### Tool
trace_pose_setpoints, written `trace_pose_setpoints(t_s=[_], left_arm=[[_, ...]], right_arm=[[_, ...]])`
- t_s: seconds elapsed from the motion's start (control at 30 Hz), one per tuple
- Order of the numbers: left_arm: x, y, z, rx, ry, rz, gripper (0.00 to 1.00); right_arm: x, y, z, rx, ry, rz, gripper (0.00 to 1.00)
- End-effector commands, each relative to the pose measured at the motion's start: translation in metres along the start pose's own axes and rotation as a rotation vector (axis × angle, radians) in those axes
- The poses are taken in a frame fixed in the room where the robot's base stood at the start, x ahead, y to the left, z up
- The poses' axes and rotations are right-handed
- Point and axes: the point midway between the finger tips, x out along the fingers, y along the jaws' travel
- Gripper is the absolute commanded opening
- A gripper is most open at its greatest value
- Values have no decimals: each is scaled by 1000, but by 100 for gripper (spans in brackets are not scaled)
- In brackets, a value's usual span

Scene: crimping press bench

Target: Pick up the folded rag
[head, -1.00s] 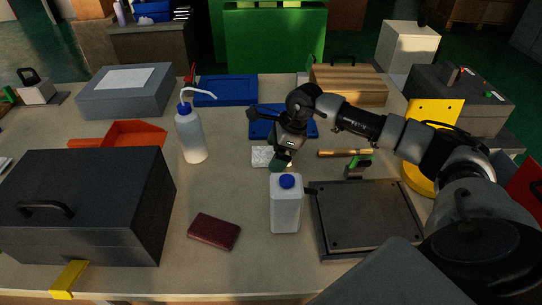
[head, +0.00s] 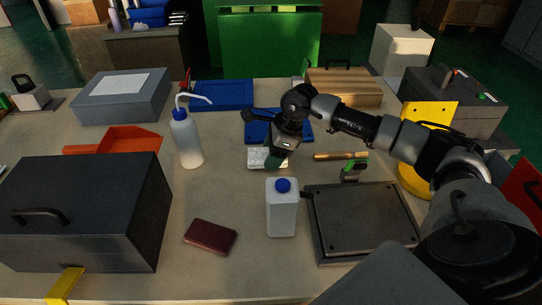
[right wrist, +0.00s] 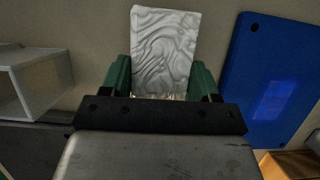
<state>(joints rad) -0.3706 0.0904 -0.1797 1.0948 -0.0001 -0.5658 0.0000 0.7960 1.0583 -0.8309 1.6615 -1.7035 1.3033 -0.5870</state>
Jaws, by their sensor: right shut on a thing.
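The folded rag is a white, wrinkled, roughly rectangular cloth (head: 256,158) near the middle of the bench, in front of a blue tray. In the right wrist view the rag (right wrist: 165,45) lies between the two green fingers and extends beyond them. My right gripper (head: 273,159) reaches down over the rag from behind and is shut on it. The gripper (right wrist: 160,78) also shows in the right wrist view, with a finger on each side of the cloth. I cannot tell whether the rag is clear of the bench. My left gripper is not in view.
A white bottle with a blue cap (head: 282,212) stands in front of the rag, and a squeeze bottle (head: 187,140) stands to its left. A blue tray (head: 262,126) is behind it. A dark plate (head: 362,222) lies at right, a maroon wallet-like object (head: 210,237) at front.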

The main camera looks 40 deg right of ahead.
Motion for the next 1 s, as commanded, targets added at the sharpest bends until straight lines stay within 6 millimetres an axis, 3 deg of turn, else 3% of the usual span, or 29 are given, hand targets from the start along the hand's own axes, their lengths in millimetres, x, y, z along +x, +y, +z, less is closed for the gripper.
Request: trace_pose_setpoints(t_s=[0.2,0.37,0.6,0.8,1.0], left_arm=[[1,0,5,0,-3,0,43],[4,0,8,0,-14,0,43],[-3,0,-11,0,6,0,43],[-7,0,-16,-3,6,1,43],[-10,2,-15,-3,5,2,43]], right_arm=[[-32,0,12,-1,-2,-3,38],[-64,11,-17,3,5,-5,38],[-110,27,-49,3,4,-2,38],[-129,33,-62,1,1,-1,38],[-135,35,-65,0,-1,0,38]])
